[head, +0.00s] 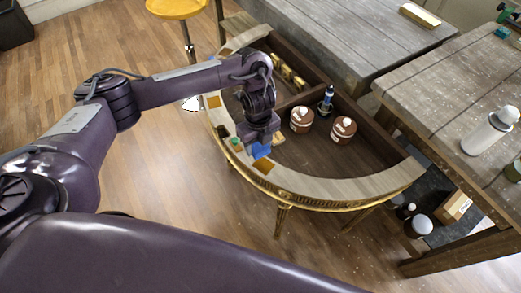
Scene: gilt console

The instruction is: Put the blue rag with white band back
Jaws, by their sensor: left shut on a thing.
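The blue rag (261,151) shows as a small blue patch just below my left gripper (260,143), at the inner edge of the console's front rim. I cannot make out a white band on it. My left gripper is shut on the rag, and its wrist hides part of it. The gilt console (350,189) has a pale curved rim around a dark sunken inside. My right gripper is not in view.
Two brown jars (302,119) (343,129) and a dark blue bottle (326,100) stand inside the console. Gold items (290,78) lie behind. An orange-brown piece (263,165) lies on the rim beside the rag. Wooden tables (335,35) (455,85) stand behind and right.

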